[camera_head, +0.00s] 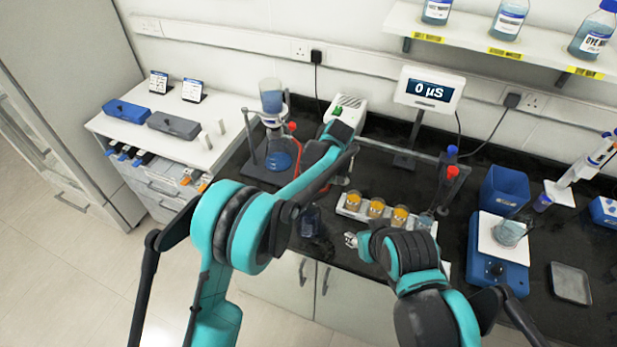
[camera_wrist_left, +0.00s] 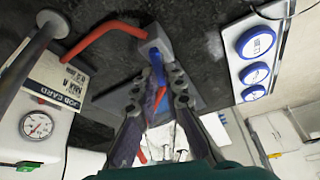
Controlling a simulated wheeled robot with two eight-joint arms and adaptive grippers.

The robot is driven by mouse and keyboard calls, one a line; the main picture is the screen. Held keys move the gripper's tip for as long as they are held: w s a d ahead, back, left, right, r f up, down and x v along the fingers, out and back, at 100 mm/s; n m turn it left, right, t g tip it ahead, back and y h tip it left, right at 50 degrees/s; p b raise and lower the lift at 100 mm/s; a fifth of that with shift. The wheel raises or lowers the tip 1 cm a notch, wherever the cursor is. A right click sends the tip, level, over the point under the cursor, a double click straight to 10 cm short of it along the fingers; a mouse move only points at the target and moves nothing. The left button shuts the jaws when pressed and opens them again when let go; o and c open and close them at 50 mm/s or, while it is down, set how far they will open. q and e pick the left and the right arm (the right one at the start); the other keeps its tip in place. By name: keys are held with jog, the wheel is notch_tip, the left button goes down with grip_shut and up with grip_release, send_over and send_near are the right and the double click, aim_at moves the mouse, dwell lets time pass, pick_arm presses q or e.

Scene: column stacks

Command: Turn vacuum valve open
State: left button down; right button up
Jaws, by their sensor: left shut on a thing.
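In the left wrist view, the vacuum valve shows as a grey block (camera_wrist_left: 152,42) on a dark plate, with a red hose (camera_wrist_left: 103,36) running into its left side. My left gripper (camera_wrist_left: 161,82) is over the valve, its fingers shut on a narrow blue and red handle (camera_wrist_left: 160,96). The fingers hide part of the handle, so its exact angle is hard to tell. In the head view, my left forearm hides the valve and the fingertips. My right gripper (camera_head: 351,240) is low over the front of the bench, apart from the valve; its finger opening is too small to judge.
The filter flask (camera_head: 279,153) stands left of my left forearm. The white pump (camera_head: 347,108) is behind it; its gauge (camera_wrist_left: 38,125) shows in the wrist view. Amber beakers (camera_head: 376,207) sit in a rack nearby. A blue stirrer (camera_head: 497,272) stands to the right.

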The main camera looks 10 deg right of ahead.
pick_arm(q)
jog(key=shift+d+n+g+y, duration=0.1)
jog(key=shift+n+g+y, duration=0.35)
jog(key=shift+n, duration=1.55)
jog(key=c, duration=1.6)
grip_release()
jog(key=v, duration=1.2)
jog(key=shift+w, duration=0.2)
